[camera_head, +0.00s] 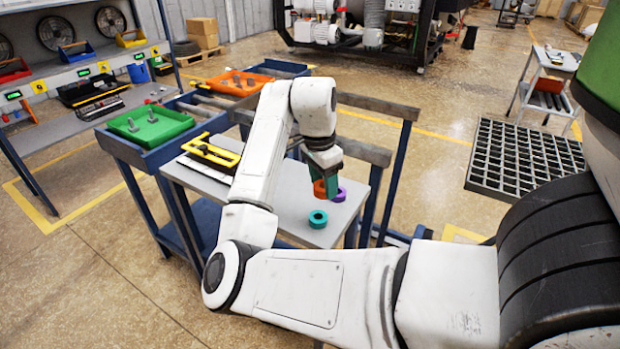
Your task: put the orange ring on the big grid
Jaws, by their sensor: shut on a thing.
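My gripper (328,184) is over the grey table top and shut on the orange ring (319,188), which shows at the left of the teal fingertips. The fingers hide part of the ring. Whether it touches the table or hangs just above it, I cannot tell. A purple ring (340,195) is just right of the fingertips. A teal ring (318,219) lies flat on the table in front. The big grid (500,185), a dark metal grate with square openings, lies at the right, apart from the table.
The grey table (300,234) also carries a yellow-and-black caddy (212,153). A green tray (150,126) and an orange tray (239,83) are behind it. Dark rails (366,151) stand along the table's far right side. Open floor (430,180) lies between table and grid.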

